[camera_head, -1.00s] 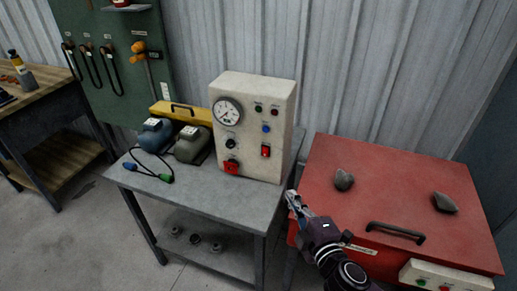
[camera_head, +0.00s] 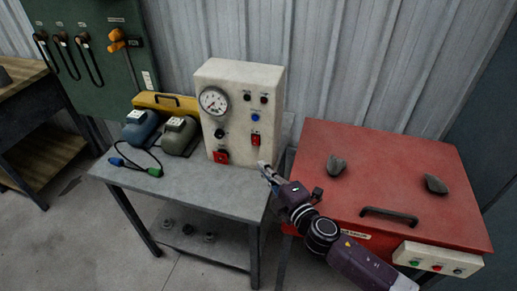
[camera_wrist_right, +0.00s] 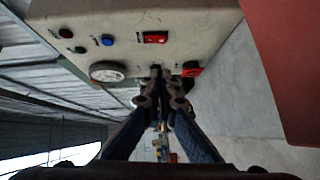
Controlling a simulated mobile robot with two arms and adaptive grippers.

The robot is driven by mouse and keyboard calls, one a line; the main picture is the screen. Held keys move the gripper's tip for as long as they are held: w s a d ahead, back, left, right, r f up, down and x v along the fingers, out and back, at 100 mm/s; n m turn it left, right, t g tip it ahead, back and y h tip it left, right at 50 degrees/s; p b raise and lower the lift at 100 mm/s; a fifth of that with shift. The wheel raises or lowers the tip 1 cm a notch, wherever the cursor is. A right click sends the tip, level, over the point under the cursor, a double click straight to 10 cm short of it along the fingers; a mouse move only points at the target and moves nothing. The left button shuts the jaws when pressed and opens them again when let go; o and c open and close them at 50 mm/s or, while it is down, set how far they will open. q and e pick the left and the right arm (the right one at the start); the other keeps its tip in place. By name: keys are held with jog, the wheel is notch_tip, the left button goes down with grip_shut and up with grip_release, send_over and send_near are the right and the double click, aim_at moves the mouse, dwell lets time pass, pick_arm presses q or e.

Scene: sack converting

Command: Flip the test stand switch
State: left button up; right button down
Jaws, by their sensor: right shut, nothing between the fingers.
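The test stand is a cream box (camera_head: 237,85) on the grey table, with a round gauge (camera_head: 214,101) on its front. A red switch (camera_head: 255,139) sits on the panel's right side; it also shows in the wrist view (camera_wrist_right: 155,37). A red square with a dark knob (camera_head: 221,156) is at the lower left; it shows in the wrist view (camera_wrist_right: 192,70) beside the fingertips. My right gripper (camera_head: 264,166) is shut and empty, in front of the panel's lower right, below the red switch. Contact with the panel cannot be told. My left gripper is out of view.
A red cabinet (camera_head: 385,165) with a black handle and two grey lumps stands right of the grey table (camera_head: 200,190). A blue unit (camera_head: 138,130), a grey-green unit (camera_head: 181,136), a cable and a yellow case (camera_head: 150,101) sit left of the box. A green tool board (camera_head: 85,50) stands behind.

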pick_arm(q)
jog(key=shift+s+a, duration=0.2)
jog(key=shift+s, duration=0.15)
pick_arm(e)
jog(key=shift+w+a+f, duration=0.15)
jog(key=shift+w+a, duration=0.1)
jog(key=shift+w, duration=1.25)
jog(key=shift+w+a+f, duration=0.2)
jog(key=shift+w, duration=1.25)
jog(key=shift+w+a+f, duration=0.15)
jog(key=shift+w+a, duration=0.1)
jog(key=shift+w, duration=1.25)
jog(key=b, duration=0.1)
jog(key=f+b, duration=0.1)
jog(key=b, duration=0.1)
jog(key=shift+w+d+b, duration=0.1)
jog(key=shift+w+b, duration=0.1)
jog(key=shift+b, duration=0.1)
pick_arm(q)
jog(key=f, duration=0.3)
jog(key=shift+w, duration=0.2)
pick_arm(e)
jog(key=shift+r+n, duration=0.3)
jog(key=shift+r, duration=0.1)
jog(key=shift+d, duration=0.1)
send_near(254, 143)
jog(key=v, duration=0.5)
jog(key=shift+s+f, duration=0.25)
jog(key=shift+f, duration=0.1)
